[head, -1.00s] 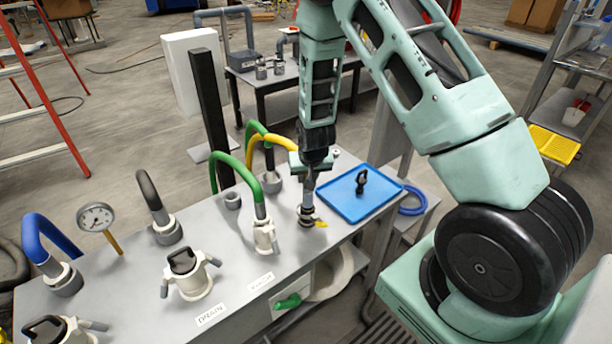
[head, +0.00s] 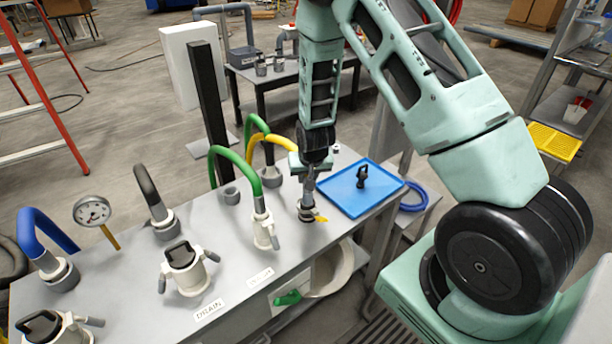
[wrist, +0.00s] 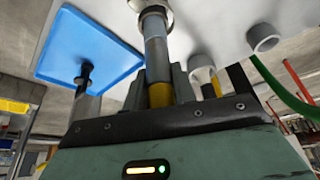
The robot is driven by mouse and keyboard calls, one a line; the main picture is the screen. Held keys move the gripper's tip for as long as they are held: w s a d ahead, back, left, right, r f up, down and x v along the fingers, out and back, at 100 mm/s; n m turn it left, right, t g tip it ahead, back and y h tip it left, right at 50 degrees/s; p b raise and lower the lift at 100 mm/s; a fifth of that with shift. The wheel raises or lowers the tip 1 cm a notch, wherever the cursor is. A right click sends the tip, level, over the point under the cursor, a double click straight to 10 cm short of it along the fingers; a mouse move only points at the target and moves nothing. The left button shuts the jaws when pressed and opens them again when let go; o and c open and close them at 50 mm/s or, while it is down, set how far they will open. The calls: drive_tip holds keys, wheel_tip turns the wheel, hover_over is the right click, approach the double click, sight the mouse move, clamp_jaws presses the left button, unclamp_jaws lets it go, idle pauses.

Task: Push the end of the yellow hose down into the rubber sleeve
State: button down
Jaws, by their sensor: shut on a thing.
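The yellow hose (head: 280,140) arcs over from the back of the bench into my gripper (head: 310,172). In the wrist view, my gripper (wrist: 158,85) is shut around the hose, which shows yellow (wrist: 160,95) between the fingers with a grey end piece (wrist: 155,50) beyond them. The grey end points down and meets a pale ring (wrist: 152,8) at the picture's top edge. In the head view, a dark upright fitting with a yellow lever (head: 307,211) stands directly below my gripper. How deep the end sits in the sleeve cannot be told.
A blue tray (head: 340,203) with a black upright piece (head: 362,177) lies right of the fitting. A green hose (head: 232,153) ends in a white coupling (head: 263,230) to the left. A black post (head: 212,110) stands behind. The bench front holds DRAIN and another label.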

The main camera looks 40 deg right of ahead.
drive_tip(key=shift+f+b, duration=1.3)
drive_tip(key=shift+f, duration=0.45)
drive_tip(key=c, duration=1.1)
unclamp_jaws()
drive_tip(key=shift+o, duration=0.2)
drive_tip(key=shift+r, duration=0.1)
